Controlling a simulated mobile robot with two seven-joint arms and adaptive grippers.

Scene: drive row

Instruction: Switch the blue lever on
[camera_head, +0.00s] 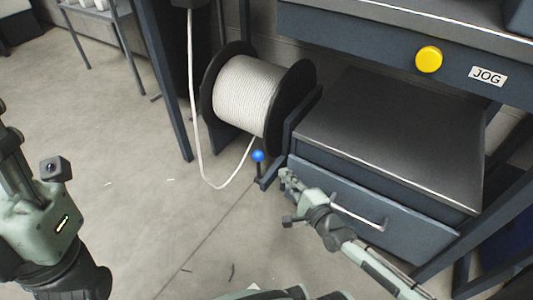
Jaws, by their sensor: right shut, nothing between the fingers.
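The blue lever (257,156) shows as a blue ball knob on a short dark stem. It stands low beside the cable reel, at the left front corner of the drawer cabinet. The stem looks roughly upright; which setting this is, I cannot tell. My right gripper (284,173) is shut and empty, just to the right of and slightly below the knob in the picture. A small gap shows between them. My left gripper (8,135) is at the left edge, far from the lever and partly cut off; its fingers are not clear.
A reel of white cable (247,97) stands behind the lever, its loose cable (196,130) looping to the floor. The drawer cabinet (375,205) with a bar handle (358,216) is close to my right arm. A yellow button (428,59) sits above.

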